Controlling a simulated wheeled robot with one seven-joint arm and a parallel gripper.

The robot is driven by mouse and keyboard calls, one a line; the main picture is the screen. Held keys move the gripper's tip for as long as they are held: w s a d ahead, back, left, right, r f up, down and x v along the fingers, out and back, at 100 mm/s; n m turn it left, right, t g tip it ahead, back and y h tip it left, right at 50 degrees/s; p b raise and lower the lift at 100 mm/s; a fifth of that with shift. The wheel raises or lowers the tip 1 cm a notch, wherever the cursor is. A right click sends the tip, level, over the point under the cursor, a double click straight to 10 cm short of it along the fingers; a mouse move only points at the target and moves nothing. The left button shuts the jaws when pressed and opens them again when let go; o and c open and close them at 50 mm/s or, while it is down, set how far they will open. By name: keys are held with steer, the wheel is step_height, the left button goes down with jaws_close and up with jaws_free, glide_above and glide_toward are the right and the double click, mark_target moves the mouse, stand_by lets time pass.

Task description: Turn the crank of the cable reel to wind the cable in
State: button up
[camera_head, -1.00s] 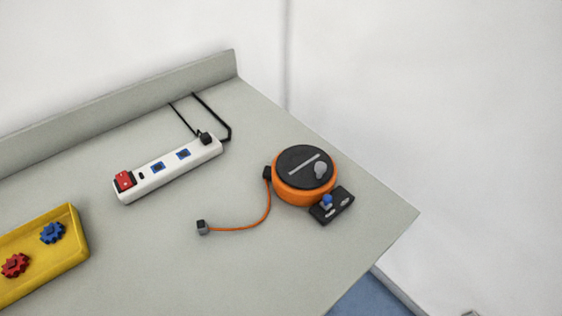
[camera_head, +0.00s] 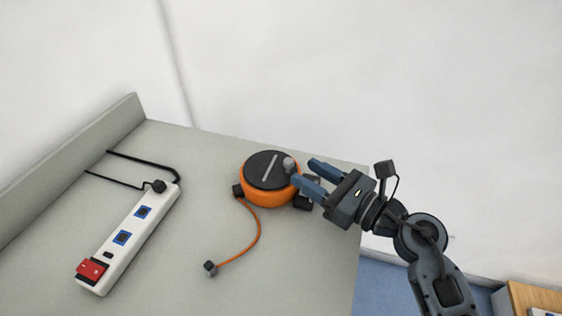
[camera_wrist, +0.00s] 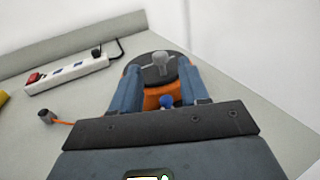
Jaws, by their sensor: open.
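The orange cable reel (camera_head: 262,196) with a black top stands near the table's right edge. Its crank is a grey bar (camera_head: 269,167) with a grey knob (camera_head: 289,164) at the right end. An orange cable (camera_head: 256,240) runs from the reel's left side to a grey plug (camera_head: 210,268) lying on the table. My gripper (camera_head: 306,176) is open at the reel's right side, its blue fingers pointing at the knob. In the wrist view the knob (camera_wrist: 159,58) shows ahead, between and beyond the fingertips; I see no clear contact. My gripper partly hides the black block beside the reel.
A white power strip (camera_head: 127,236) with a red switch (camera_head: 92,269) lies at the left, its black cable behind it. A blue-knobbed part (camera_wrist: 166,101) sits at the reel's near side in the wrist view. The table between strip and reel is clear.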

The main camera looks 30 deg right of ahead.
mark_target(289, 160)
steer(key=x, duration=0.6)
steer(key=shift+p, duration=0.4)
jaws_close()
